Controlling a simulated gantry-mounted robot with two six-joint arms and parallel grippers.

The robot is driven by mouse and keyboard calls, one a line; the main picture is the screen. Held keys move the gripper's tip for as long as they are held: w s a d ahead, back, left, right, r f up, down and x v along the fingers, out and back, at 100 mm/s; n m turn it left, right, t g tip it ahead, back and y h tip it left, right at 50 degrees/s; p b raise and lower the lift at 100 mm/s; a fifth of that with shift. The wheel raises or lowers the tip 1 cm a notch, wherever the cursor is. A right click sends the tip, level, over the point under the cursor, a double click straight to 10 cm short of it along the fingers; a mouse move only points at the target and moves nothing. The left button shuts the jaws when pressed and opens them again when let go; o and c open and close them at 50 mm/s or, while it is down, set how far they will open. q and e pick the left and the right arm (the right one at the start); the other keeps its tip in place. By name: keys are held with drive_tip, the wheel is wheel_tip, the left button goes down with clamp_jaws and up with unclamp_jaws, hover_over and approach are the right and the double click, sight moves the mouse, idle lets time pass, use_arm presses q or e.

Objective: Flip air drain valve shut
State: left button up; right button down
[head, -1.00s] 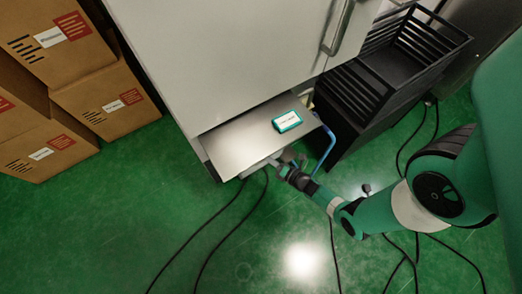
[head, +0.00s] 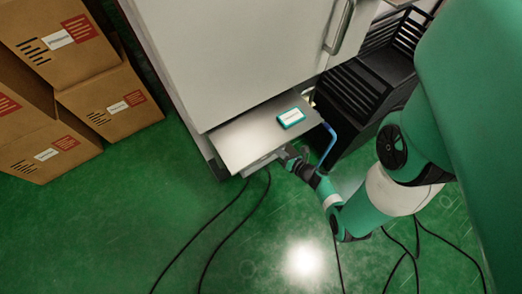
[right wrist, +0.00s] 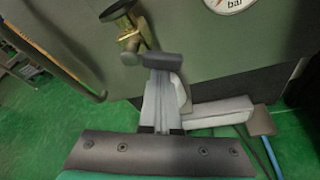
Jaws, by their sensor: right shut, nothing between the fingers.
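A brass fitting (right wrist: 130,42) with a dark round knob or handle end shows in the right wrist view, on the front of a grey-green panel (right wrist: 185,45). It looks like the drain valve, but its lever position is unclear. My right gripper (right wrist: 162,62) is shut and empty, with its dark fingertips just below and right of the fitting. I cannot tell whether they touch it. In the head view my right gripper (head: 285,155) is low beside the front edge of the metal shelf, and the valve is hidden there. My left gripper is not in view.
A gauge marked "bar" (right wrist: 228,4) is right of the fitting. The metal shelf (head: 245,140) holds a teal-and-white box (head: 291,118). Black cables (head: 212,240) cross the green floor. Cartons (head: 110,90) stand left.

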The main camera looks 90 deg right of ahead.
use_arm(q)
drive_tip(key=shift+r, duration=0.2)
use_arm(e)
drive_tip(key=shift+s+d+r, duration=0.25)
drive_tip(key=shift+s+r, duration=0.05)
drive_tip(key=shift+r, duration=0.25)
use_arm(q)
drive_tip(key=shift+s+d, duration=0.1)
use_arm(e)
drive_tip(key=shift+s+r, duration=0.1)
drive_tip(key=shift+r, duration=0.1)
